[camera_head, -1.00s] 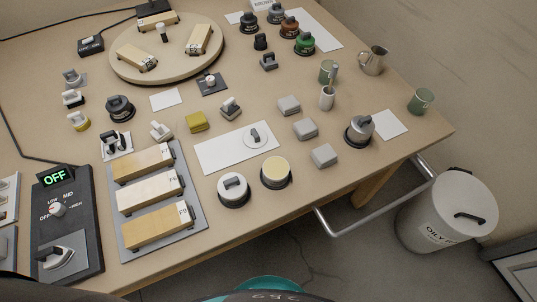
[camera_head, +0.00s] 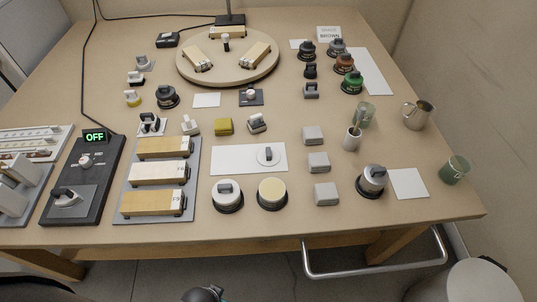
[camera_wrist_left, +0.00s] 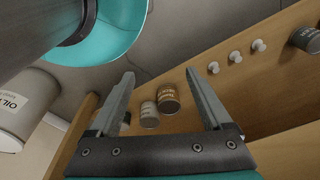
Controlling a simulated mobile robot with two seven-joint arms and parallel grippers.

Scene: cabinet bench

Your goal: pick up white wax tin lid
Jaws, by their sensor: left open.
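A round white lid with a dark grip (camera_head: 268,155) lies flat on the white sheet (camera_head: 225,158) near the bench's middle. In front of it stand an open dark tin of cream-coloured wax (camera_head: 272,193) and a tin with a white top and grey grip (camera_head: 227,194). I cannot tell from labels which one the white wax tin lid is. My left gripper (camera_wrist_left: 160,86) shows only in the left wrist view. It is open, with nothing between its fingers, and away from these lids. My right gripper is not in view.
Wood blocks on a grey tray (camera_head: 190,208) stand left of the tins. Grey blocks (camera_head: 326,194) and a silver-topped tin (camera_head: 371,181) stand to the right. A metal rail (camera_head: 375,273) runs along the front. The oily-waste bin (camera_wrist_left: 22,108) shows in the left wrist view.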

